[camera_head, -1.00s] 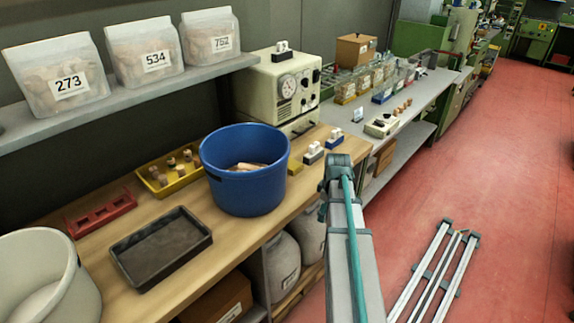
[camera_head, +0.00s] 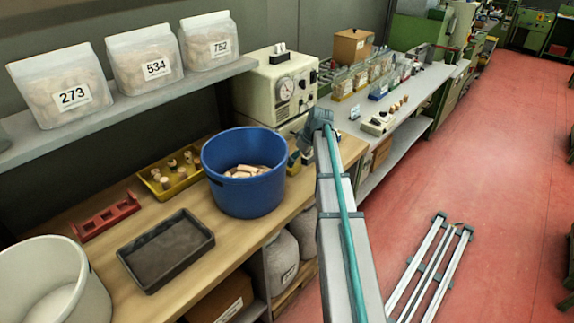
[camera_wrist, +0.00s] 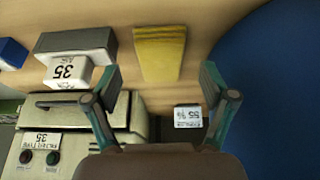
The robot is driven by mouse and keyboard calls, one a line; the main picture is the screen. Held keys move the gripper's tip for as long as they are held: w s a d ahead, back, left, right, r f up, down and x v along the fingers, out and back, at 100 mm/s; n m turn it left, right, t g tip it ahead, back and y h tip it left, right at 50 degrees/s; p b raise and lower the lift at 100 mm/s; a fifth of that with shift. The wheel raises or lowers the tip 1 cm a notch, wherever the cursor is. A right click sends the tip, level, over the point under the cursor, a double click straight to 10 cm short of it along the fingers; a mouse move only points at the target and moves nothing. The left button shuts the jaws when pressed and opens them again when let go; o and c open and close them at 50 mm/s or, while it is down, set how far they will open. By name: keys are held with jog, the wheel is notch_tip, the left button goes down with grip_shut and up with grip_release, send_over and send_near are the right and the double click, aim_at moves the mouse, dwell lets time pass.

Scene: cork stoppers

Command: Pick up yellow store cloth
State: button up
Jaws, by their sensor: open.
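The yellow store cloth (camera_wrist: 160,52) lies flat on the wooden bench in the wrist view, a streaky yellow piece tapering toward my gripper. In the head view a bit of it (camera_head: 292,168) shows beside the blue tub, partly hidden by the tub and my gripper. My gripper (camera_wrist: 160,88) is open and empty, with one finger on each side of the cloth's line. The cloth is beyond the fingertips and apart from them. In the head view my gripper (camera_head: 301,157) points down between the tub and the cream machine.
The blue tub (camera_head: 245,192) holds corks and stands close by, filling the right of the wrist view. A grey block with a white "35" piece (camera_wrist: 75,45) is left of the cloth. The cream machine (camera_head: 272,88) stands behind. A dark tray (camera_head: 165,250) is nearer.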

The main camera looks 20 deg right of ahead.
aim_at(294, 167)
jog(key=shift+p+x, duration=1.25)
jog(key=shift+x, duration=1.65)
jog(key=shift+w, duration=0.1)
jog(key=c, duration=0.9)
